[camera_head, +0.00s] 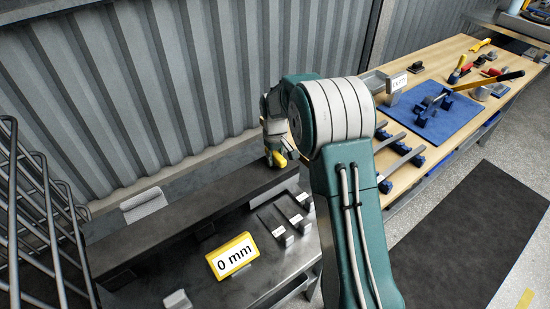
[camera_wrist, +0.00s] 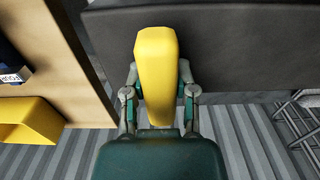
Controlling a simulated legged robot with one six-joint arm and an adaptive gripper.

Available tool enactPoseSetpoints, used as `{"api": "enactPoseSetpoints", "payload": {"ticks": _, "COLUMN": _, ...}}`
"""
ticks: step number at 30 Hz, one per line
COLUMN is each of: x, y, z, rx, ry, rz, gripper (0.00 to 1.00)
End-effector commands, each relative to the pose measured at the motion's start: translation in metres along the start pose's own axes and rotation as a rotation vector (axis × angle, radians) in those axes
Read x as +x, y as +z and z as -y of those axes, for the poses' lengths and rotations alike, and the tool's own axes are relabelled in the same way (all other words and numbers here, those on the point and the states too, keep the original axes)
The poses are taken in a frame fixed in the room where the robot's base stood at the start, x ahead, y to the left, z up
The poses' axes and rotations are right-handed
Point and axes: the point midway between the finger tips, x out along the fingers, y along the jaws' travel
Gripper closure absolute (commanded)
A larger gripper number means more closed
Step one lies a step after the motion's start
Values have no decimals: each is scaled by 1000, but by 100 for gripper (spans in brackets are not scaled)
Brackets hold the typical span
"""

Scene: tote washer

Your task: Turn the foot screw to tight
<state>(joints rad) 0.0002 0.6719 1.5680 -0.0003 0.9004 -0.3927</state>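My gripper (camera_wrist: 160,92) has its two fingers on either side of a yellow block-like handle (camera_wrist: 156,55), and seems closed on it. The handle's tip (camera_head: 278,159) shows below my gripper in the head view, beside the long dark beam (camera_head: 190,215). The wrist view shows the same dark beam (camera_wrist: 240,50) behind the handle. I cannot tell whether this handle belongs to the foot screw or to a loose tool. No foot screw can be made out; my arm hides part of the area.
A yellow-framed sign (camera_head: 233,256) reading "0 mm" stands on the dark bench. Labelled brackets (camera_head: 285,232) stand to its right. A wooden bench (camera_head: 440,75) holds a blue mat (camera_head: 430,125) and several tools. A metal rack (camera_head: 40,220) stands at left, before a corrugated wall.

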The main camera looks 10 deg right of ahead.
Motion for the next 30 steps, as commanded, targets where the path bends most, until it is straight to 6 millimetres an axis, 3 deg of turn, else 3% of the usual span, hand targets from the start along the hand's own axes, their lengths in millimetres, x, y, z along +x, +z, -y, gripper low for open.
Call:
{"api": "enactPoseSetpoints", "payload": {"ticks": 14, "x": 1, "y": 0, "z": 0, "rx": 58, "ry": -1, "rz": 2, "gripper": 100}}
{"api": "enactPoseSetpoints", "payload": {"ticks": 30, "x": 2, "y": 0, "z": 1, "rx": 494, "ry": -1, "rz": 3, "gripper": 100}}
